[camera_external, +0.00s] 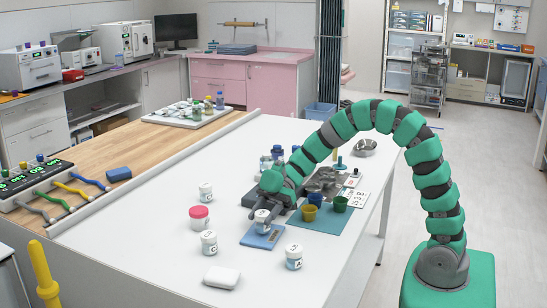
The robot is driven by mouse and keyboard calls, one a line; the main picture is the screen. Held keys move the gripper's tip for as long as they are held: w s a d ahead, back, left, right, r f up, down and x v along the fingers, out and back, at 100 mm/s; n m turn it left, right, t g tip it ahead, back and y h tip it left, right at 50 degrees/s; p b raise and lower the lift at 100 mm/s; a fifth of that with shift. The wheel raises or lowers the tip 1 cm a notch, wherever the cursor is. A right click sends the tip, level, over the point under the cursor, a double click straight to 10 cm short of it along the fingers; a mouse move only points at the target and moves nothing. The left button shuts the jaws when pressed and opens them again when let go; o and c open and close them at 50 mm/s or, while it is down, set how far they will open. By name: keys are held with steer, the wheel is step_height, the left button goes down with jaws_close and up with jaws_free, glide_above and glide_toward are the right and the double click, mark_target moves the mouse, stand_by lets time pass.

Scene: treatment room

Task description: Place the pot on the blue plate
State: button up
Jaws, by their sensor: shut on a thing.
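A small white pot (261,228) is between the fingers of my gripper (264,213), which is shut on it. The pot is upright over the blue plate (252,241), a flat blue square on the white table. I cannot tell if the pot's base touches the plate or hangs just above it. The gripper covers part of the pot. Similar white pots stand nearby: one in front (293,257), one to the left (209,243) and one further back (205,193).
A pink-lidded jar (200,218) and a white block (222,277) are left of the plate. A yellow cup (309,213) and a green cup (340,204) stand on a teal mat (322,224) to the right. The table's front left is clear.

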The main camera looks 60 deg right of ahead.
steer(key=shift+f, duration=0.35)
steer(key=shift+f, duration=0.1)
steer(key=o, duration=1)
steer(key=shift+d+r, duration=0.2)
steer(key=p+v, duration=0.3)
steer(key=v, duration=0.8)
steer(key=shift+s+d+p, duration=0.1)
steer(key=shift+d+p, duration=0.2)
